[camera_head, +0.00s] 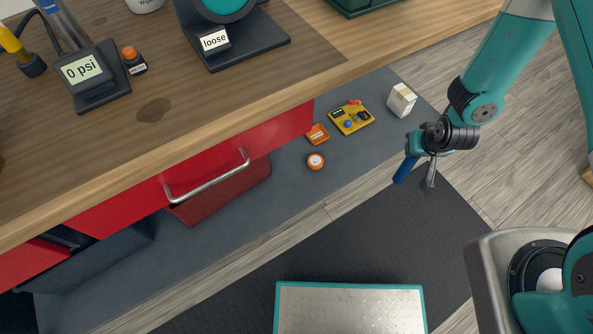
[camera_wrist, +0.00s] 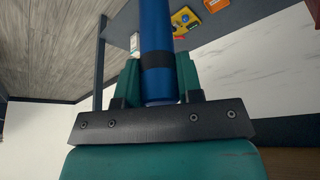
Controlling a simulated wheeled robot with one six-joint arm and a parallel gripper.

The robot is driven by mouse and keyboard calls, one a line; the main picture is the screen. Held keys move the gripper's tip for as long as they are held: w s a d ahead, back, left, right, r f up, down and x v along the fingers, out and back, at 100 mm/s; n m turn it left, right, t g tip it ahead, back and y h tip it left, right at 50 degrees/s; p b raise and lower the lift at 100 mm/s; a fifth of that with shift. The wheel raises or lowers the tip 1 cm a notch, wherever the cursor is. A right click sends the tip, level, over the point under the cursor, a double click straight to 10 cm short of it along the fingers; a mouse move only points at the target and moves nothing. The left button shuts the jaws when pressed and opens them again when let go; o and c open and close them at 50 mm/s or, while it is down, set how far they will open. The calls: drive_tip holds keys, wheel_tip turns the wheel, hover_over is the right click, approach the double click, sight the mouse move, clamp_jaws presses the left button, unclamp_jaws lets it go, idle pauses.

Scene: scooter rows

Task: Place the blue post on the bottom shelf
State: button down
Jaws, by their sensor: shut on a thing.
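The blue post (camera_wrist: 156,28) is a blue cylinder with a black band. My gripper (camera_wrist: 158,82) is shut on it, with a green finger on each side, and the post points away from the wrist. In the head view, my gripper (camera_head: 416,146) is at the right, and the blue post (camera_head: 404,170) sticks out below it, tilted. The bottom shelf (camera_head: 284,192) is the dark grey board under the wooden bench. The post appears apart from the shelf, near its right end.
The shelf front between roll and right end is bare. The wooden bench top (camera_head: 150,190) overhangs the shelf.

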drive_tip(key=s+b+x, duration=0.1)
drive_tip(key=b+x, duration=1.3)
drive_tip(key=b, duration=0.3)
drive_tip(key=w+a+f+n+y+b, duration=0.1)
drive_tip(key=w+a+f+n+b, duration=0.1)
drive_tip(key=w+a+f+b, duration=0.8)
drive_tip(key=w+a+r+n+g+y+b, duration=0.1)
drive_tip(key=a+r+n+b, duration=0.35)
drive_tip(key=a, duration=0.65)
drive_tip(key=w+a+r+n+g+y+b, duration=0.1)
drive_tip(key=a+r+n+y+b, duration=0.1)
drive_tip(key=a+r+n, duration=0.55)
drive_tip(key=a+f+m+b, duration=0.2)
drive_tip(key=a+f+b, duration=0.2)
drive_tip(key=f+b, duration=0.6)
wheel_tip(320, 180, down, 9)
drive_tip(key=shift+r+m, duration=0.1)
drive_tip(key=shift+m, duration=0.2)
drive_tip(key=shift+w, duration=0.15)
